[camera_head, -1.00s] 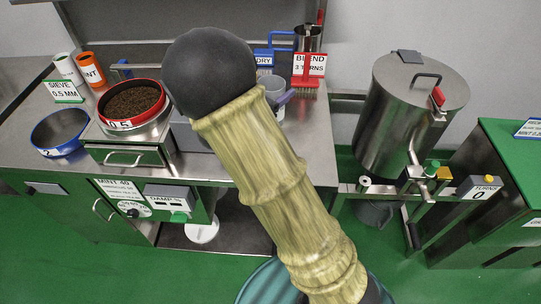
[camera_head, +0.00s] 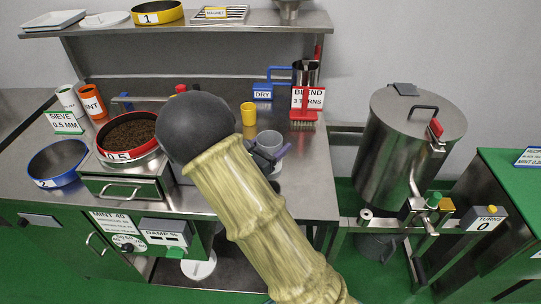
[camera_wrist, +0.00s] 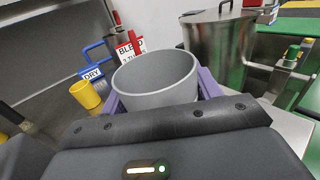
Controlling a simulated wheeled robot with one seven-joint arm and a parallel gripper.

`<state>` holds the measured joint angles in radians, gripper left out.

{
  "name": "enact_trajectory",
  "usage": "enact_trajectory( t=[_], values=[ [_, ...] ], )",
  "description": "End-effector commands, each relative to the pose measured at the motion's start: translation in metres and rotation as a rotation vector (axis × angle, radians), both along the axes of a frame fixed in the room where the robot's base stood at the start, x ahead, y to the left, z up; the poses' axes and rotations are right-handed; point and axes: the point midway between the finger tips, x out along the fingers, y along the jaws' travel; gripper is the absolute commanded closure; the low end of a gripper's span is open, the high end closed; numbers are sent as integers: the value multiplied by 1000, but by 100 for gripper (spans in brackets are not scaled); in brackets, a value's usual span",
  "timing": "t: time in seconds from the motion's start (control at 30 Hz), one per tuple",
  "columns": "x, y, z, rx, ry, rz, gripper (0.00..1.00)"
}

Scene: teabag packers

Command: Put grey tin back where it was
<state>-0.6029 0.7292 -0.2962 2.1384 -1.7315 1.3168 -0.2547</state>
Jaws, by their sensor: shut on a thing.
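The grey tin (camera_head: 269,140) is upright, open at the top, over the right part of the steel bench. It fills the middle of the wrist view (camera_wrist: 155,82), and its inside looks empty. My gripper (camera_wrist: 157,97) is shut on the tin, with a purple finger on each side of it. In the head view my gripper (camera_head: 270,155) is partly hidden behind my forearm. The tin's base is hidden, so I cannot tell whether it touches the bench.
A yellow cup (camera_head: 248,114) stands behind the tin, near the blue DRY sign (camera_head: 262,92) and red BLEND sign (camera_head: 307,98). A sieve of dark leaves (camera_head: 130,134) is at the left. A steel drum (camera_head: 405,140) stands right of the bench.

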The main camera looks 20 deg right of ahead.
Motion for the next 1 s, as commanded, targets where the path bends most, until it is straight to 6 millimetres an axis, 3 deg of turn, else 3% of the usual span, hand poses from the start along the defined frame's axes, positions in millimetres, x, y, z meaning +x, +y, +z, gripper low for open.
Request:
enact_trajectory(
  t=[0.23, 0.53, 0.93, 0.97, 1.0],
  values=[
    [0, 2, -1, -1, -1, 3, 61],
    [0, 4, -36, -1, 0, 7, 61],
    [0, 4, -41, -1, -1, 6, 61],
    [0, 3, -40, -1, -1, 6, 31],
    [0, 3, -39, 0, -1, 6, 23]
  ],
)
